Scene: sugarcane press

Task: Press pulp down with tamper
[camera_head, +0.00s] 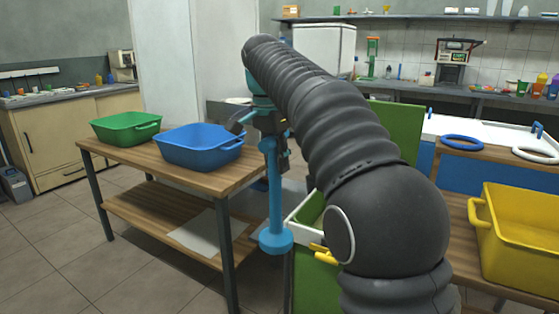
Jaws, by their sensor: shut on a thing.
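My gripper (277,150) is shut on the blue tamper (276,200), near the upper part of its shaft. The tamper hangs upright, with its wide round foot (275,240) at the bottom. The foot is in front of a green box with a white rim (297,222), at the box's left corner in the picture. I cannot tell whether the foot touches it. My dark ribbed arm covers most of the box. The pulp cannot be made out.
A wooden table (190,178) at the left holds a green tub (125,127) and a blue tub (198,146). A yellow crate (518,240) stands at the right. Blue (462,142) and white (536,155) rings lie behind it. Open floor lies at the lower left.

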